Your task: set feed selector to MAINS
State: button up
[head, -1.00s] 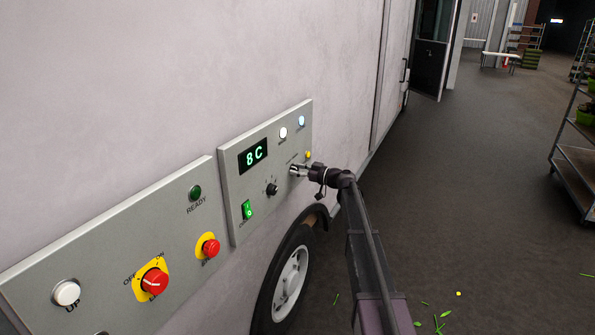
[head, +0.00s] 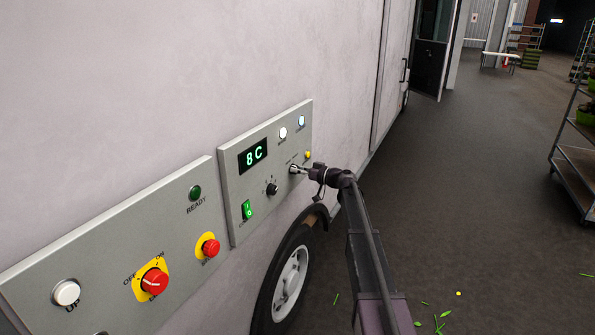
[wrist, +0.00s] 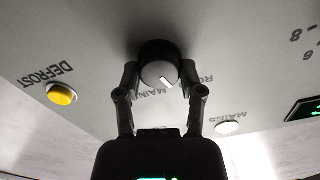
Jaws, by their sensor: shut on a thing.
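The feed selector is a round black knob (wrist: 157,58) with a white pointer line, in the middle of the wrist view. The pointer aims down and slightly right in that view, between a partly covered label reading "MAIN…" (wrist: 150,93) and one starting "RO" (wrist: 205,79). My gripper (wrist: 159,76) has one finger on each side of the knob and is shut on it. In the head view my gripper (head: 299,169) reaches the right part of the control panel (head: 232,212) and hides the knob there.
A yellow DEFROST button (wrist: 62,94) and a white MAINS lamp (wrist: 228,127) flank the knob. The panel also has an 8C display (head: 253,155), a small black dial (head: 272,189) and a green rocker switch (head: 247,209). Open floor lies right of my arm.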

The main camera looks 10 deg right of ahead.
jog(key=m, duration=1)
jog(key=shift+w+f, duration=0.1)
jog(key=shift+m, duration=0.4)
jog(key=o, duration=1.2)
jog(key=shift+c, duration=0.2)
jog(key=shift+d, duration=0.1)
jog(key=v, duration=1.2)
